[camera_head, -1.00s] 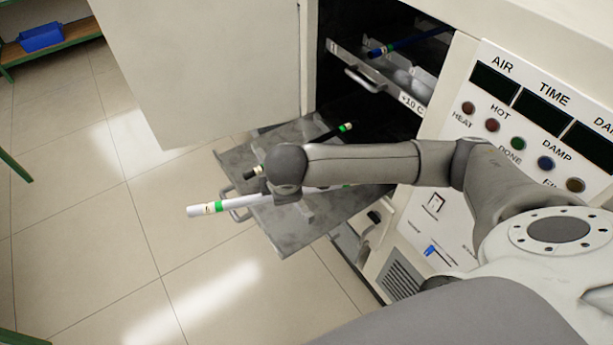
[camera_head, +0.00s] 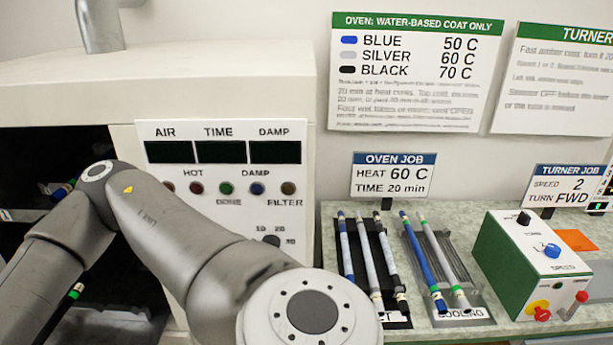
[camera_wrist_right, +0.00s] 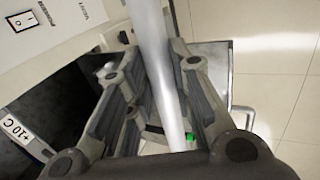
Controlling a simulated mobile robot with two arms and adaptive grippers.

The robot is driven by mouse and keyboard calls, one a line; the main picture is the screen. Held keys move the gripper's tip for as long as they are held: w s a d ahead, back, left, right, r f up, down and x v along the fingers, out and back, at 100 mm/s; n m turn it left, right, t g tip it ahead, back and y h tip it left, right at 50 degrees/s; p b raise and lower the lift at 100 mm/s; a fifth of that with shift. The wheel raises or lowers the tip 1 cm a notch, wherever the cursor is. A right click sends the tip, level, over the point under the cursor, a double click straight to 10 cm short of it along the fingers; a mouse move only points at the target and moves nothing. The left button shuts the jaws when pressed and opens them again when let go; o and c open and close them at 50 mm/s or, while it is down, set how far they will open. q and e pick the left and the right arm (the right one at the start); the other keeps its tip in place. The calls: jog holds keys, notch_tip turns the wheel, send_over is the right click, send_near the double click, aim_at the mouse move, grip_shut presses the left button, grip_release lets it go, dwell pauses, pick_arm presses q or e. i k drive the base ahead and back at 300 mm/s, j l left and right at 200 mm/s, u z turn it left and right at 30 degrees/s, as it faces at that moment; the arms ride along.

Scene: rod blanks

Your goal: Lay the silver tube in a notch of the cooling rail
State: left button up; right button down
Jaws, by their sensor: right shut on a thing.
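My right gripper (camera_wrist_right: 157,64) is shut on the silver tube (camera_wrist_right: 152,35), which runs lengthwise between its fingers in the right wrist view. A green band shows near the tube's lower part. The head view shows my right arm reaching left past the oven front, but its gripper and the held tube are out of that picture. The cooling rail (camera_head: 478,298) lies on the bench to the right of the oven. It holds a blue tube (camera_head: 424,262) and a silver tube (camera_head: 446,262) side by side, both with green bands. My left gripper is not in view.
A second rack left of the cooling rail holds several tubes (camera_head: 367,255). The green and white turner box (camera_head: 520,260) stands close on the right. The oven panel (camera_head: 222,180) is beside my arm. The right wrist view shows an oven tray handle (camera_wrist_right: 243,115).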

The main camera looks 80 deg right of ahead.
aim_at(457, 255)
jog(key=k+z, duration=0.1)
jog(key=k, duration=1)
jog(key=k+l+z, duration=0.1)
jog(key=z, duration=1.35)
jog(key=i+l+z, duration=0.1)
jog(key=i+z, duration=0.3)
jog(key=i+j+z, duration=0.1)
jog(key=i+z, duration=0.35)
jog(key=i, duration=0.05)
